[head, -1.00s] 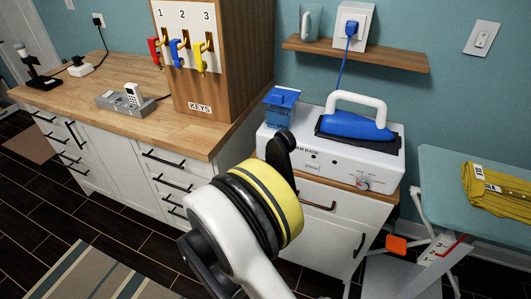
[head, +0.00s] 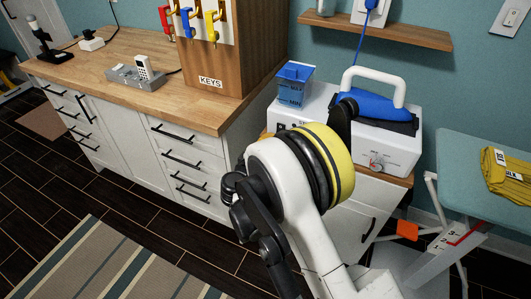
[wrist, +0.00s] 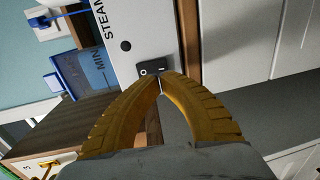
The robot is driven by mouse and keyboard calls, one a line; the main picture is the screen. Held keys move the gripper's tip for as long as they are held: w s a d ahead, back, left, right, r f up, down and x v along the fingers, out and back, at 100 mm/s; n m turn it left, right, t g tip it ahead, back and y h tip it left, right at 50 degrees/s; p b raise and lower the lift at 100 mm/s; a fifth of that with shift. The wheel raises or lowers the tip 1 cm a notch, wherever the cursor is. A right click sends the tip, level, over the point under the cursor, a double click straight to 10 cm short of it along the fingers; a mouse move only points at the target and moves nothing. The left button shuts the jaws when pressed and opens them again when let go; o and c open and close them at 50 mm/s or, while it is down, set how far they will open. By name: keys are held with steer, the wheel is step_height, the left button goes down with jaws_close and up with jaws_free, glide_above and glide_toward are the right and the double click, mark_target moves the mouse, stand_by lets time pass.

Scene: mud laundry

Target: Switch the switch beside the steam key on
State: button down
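The white steam base (head: 392,155) stands on a small cabinet with a blue iron (head: 372,106) on top. In the wrist view its front panel (wrist: 142,22) carries the word STEAM and a round black dot (wrist: 125,46). A black rocker switch (wrist: 152,68) with O and line marks sits near the panel's edge. My gripper (wrist: 159,80) has its yellow fingers drawn together, tips at the switch's lower edge with nothing visible between them. I cannot tell whether they touch it. In the head view my arm hides the switch and fingers.
A blue water tank (head: 294,84) stands at the base's left end. The wooden key cabinet (head: 246,60) with coloured keys is on the counter to the left. An ironing board (head: 465,160) with yellow cloth (head: 508,172) is at right. A shelf (head: 400,35) hangs above.

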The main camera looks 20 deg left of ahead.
mark_target(278, 132)
steer(key=shift+w+d+f+b, duration=0.15)
steer(key=shift+w+b, duration=0.3)
steer(key=shift+w, duration=1.05)
